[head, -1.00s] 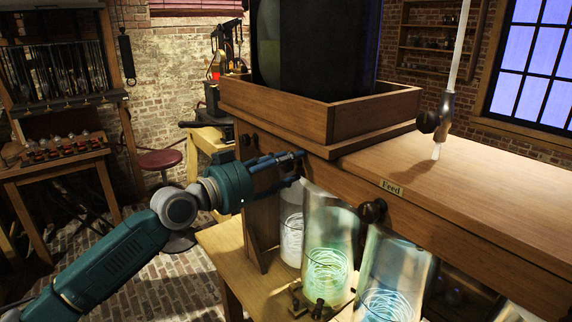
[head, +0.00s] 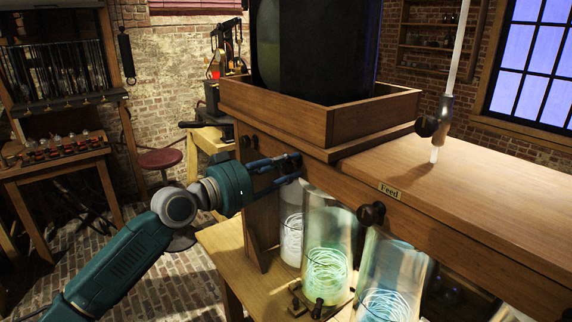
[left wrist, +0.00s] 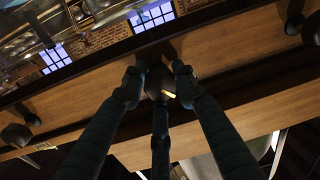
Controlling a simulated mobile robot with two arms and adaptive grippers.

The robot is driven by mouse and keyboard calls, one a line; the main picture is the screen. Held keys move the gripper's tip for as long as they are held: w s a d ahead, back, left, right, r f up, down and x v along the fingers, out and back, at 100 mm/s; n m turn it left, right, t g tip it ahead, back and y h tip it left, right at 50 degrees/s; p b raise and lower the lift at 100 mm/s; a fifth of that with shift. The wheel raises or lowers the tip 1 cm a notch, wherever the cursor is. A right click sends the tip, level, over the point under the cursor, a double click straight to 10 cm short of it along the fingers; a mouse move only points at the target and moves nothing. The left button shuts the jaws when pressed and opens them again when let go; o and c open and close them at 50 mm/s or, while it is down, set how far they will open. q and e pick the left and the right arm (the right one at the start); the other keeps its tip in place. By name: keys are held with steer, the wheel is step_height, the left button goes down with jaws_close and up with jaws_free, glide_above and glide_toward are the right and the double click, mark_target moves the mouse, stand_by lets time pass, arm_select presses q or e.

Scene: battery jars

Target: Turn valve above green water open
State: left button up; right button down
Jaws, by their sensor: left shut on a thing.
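My left gripper (head: 284,165) is shut on a dark round valve knob (head: 293,160) on the front of the wooden beam. In the left wrist view, my left gripper's fingers (left wrist: 155,75) close around the dark knob (left wrist: 155,86), partly hiding it. The jar of green water (head: 327,240) stands below, just to the right of the gripper. How far the knob is turned cannot be told. My right gripper is not in view.
A jar with whitish glow (head: 291,232) stands left of the green one, and a blue jar (head: 390,280) right of it, under the beam. A "Feed" label (head: 389,190) is on the beam. A large dark vessel sits in a wooden tray (head: 370,112) above.

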arm_select(q)
steer(key=n+p, duration=0.2)
steer(key=n, duration=0.3)
steer(key=shift+r, duration=0.2)
steer(key=shift+f+n+g+p, duration=0.1)
steer(key=shift+n+g+p, duration=0.4)
steer(key=shift+n+p, duration=1.35)
steer(key=shift+n+b, duration=0.5)
steer(key=shift+n, duration=0.15)
steer(key=o, duration=1.2)
steer(key=shift+w+a+f, duration=0.1)
steer(key=shift+c, duration=0.2)
steer(key=f+v, duration=0.1)
steer(key=v, duration=1.1)
steer(key=shift+r, duration=0.4)
